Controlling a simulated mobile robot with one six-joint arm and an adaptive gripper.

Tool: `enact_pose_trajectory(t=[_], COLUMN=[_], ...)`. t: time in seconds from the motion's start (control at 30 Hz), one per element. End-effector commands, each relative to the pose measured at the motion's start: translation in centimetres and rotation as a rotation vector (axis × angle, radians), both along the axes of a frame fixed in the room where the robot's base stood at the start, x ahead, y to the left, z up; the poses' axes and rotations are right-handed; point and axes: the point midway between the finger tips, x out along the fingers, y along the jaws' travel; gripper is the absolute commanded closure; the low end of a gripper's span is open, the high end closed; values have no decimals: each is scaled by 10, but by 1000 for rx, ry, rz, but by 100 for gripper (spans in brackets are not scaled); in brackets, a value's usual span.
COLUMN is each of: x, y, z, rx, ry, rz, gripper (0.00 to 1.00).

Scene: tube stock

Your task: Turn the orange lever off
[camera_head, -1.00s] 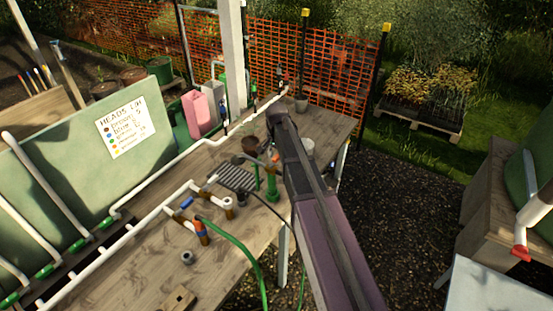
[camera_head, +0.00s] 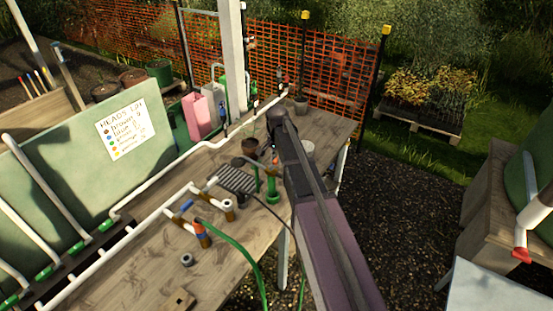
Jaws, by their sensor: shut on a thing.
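My gripper (camera_head: 275,158) is at the standpipe's top, against the lever. My dark forearm crosses in front, so the fingertips and the right part of the lever are largely hidden. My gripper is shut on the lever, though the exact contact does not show.
White pipes (camera_head: 165,208) run along the bench. An orange-brown fitting (camera_head: 201,234) with a green hose (camera_head: 240,248) lies nearer.

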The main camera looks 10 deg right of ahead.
Motion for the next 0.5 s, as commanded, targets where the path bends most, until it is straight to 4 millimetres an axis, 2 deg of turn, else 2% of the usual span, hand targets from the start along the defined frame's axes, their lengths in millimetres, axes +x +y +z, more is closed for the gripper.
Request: enact_pose_trajectory(t=[0.27, 0.5], x=[-5, -12], y=[-3, -7], z=[0, 0], rx=[5, 10], ry=[-1, -4], rz=[-138, -337], gripper=[100, 100])
